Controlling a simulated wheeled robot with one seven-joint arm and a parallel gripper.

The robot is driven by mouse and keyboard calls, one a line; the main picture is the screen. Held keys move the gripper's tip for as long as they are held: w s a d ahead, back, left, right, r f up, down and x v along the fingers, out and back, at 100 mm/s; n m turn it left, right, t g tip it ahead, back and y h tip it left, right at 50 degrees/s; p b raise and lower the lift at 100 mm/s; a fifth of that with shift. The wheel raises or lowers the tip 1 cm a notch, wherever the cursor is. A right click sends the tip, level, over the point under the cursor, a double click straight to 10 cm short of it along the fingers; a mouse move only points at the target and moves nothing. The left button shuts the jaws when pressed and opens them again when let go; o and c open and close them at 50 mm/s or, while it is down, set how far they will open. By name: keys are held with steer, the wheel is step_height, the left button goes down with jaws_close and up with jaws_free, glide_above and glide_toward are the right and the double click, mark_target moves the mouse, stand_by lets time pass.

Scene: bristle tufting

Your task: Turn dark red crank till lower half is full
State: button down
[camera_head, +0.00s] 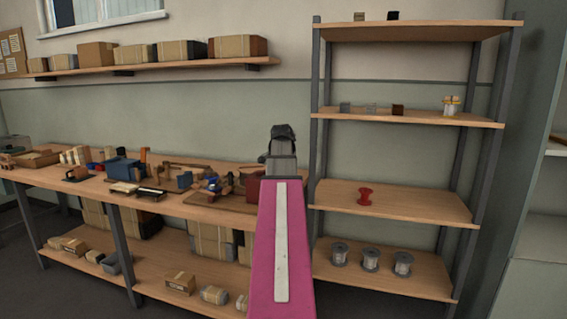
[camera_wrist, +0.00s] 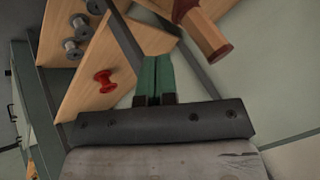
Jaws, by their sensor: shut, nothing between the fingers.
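My gripper (camera_wrist: 154,66) shows in the wrist view as two green fingers pressed together with nothing between them. In the head view my arm hides the fingers. A wooden piece with dark red parts (camera_wrist: 210,36) stands near the fingertips at the top of the wrist view, apart from them; I cannot tell whether it belongs to the crank. In the head view a dark red object (camera_head: 252,187) sits at the right end of the workbench (camera_head: 222,213), partly hidden by my arm. The crank's exact form and how full the lower half is cannot be made out.
A shelf rack (camera_head: 400,207) stands right of the bench, with a red spool (camera_head: 364,196) and several grey spools below it. The bench is crowded with blocks, boxes and tools. A wall shelf (camera_head: 140,69) with boxes runs above it.

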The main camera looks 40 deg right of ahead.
steer(key=s+d+v, duration=0.1)
steer(key=s+v, duration=0.1)
steer(key=v, duration=0.8)
steer(key=shift+s+d, duration=0.15)
stand_by(0.9)
